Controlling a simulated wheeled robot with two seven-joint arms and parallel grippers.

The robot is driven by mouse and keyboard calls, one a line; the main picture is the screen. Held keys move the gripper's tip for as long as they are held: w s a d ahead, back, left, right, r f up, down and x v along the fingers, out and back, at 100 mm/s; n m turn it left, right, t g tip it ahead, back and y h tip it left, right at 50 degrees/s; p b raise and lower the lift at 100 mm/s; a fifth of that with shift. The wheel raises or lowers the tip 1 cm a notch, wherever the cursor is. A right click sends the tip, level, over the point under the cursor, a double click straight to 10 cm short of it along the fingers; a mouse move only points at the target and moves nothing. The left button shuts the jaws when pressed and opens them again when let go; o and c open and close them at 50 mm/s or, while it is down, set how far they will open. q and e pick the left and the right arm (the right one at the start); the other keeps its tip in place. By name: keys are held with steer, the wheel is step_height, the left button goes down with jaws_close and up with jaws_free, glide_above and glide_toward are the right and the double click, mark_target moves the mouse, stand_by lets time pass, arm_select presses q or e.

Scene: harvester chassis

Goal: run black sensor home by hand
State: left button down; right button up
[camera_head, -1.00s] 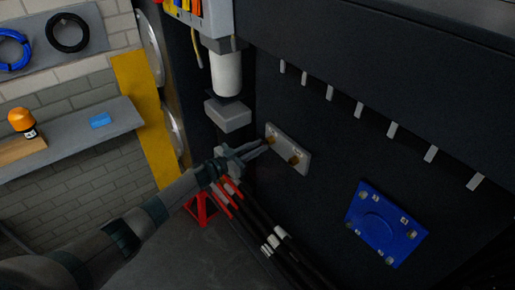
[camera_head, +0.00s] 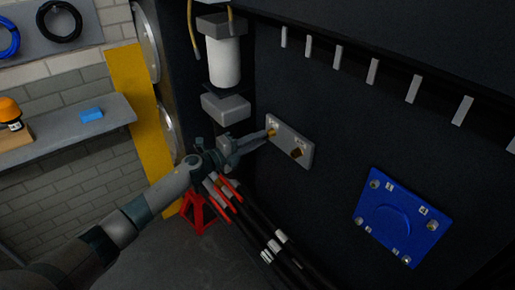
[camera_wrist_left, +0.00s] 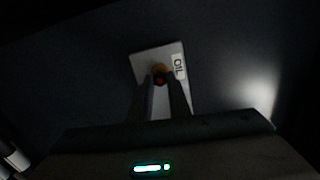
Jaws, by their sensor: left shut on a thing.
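A light grey sensor plate (camera_head: 304,149) is fixed to the dark chassis wall and has two brass ports. My left gripper (camera_head: 268,134) reaches the left brass port (camera_head: 273,131) with its fingertips. The right brass port (camera_head: 297,153) shows a dark opening. In the left wrist view, my left gripper (camera_wrist_left: 160,84) is shut on a small dark piece with a reddish centre, which I take for the black sensor (camera_wrist_left: 159,78). It is in front of the brass port, beside a white OIL label (camera_wrist_left: 179,66). The fingers hide much of it, so its depth cannot be told.
A white filter cylinder (camera_head: 224,62) and a grey block (camera_head: 226,107) hang just above my left gripper. Black hoses with red ends (camera_head: 244,217) run below it. A blue plate (camera_head: 397,218) is on the wall at the right. A red stand (camera_head: 196,209) is on the floor.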

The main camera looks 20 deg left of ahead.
arm_select(q)
steer(key=m+b, duration=0.3)
steer(key=m, duration=0.3)
steer(key=c, duration=1.6)
jaws_free()
arm_select(e)
step_height(320, 180, down, 4)
steer(key=shift+a+r, duration=0.1)
arm_select(q)
steer(key=shift+c, duration=1.1)
steer(key=shift+a, duration=0.1)
steer(key=shift+p+v, duration=0.3)
steer(key=shift+v, duration=0.75)
arm_select(e)
steer(key=shift+r, duration=0.15)
